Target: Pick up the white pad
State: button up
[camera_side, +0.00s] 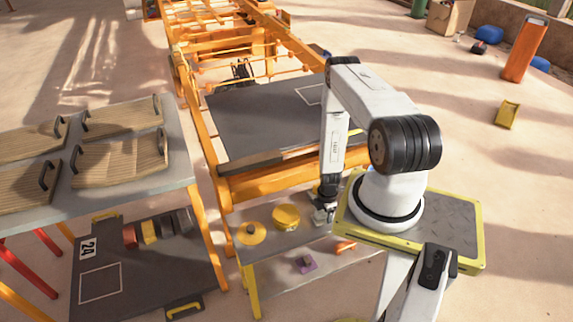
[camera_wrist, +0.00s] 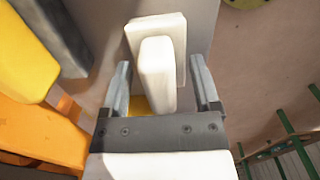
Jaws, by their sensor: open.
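The white pad (camera_wrist: 172,38) shows in the wrist view as a flat pale plate with an upright white block, like a handle, standing on it. My gripper (camera_wrist: 159,72) is open, one finger on each side of the white block, with gaps between. The block is not gripped. In the side view my gripper (camera_side: 323,214) points down over the right end of the small grey shelf at the front of the orange frame. It hides the pad there.
On the same shelf stand a yellow knobbed disc (camera_side: 250,233) and a thicker yellow piece (camera_side: 287,217), left of my gripper. A purple piece (camera_side: 305,264) and an orange piece (camera_side: 346,247) lie on a lower surface. The grey press table (camera_side: 260,115) is behind.

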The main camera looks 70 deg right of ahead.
grip_shut()
jog(key=shift+r, duration=0.2)
jog(key=shift+r, duration=4.85)
jog(key=c, duration=0.7)
grip_release()
grip_shut()
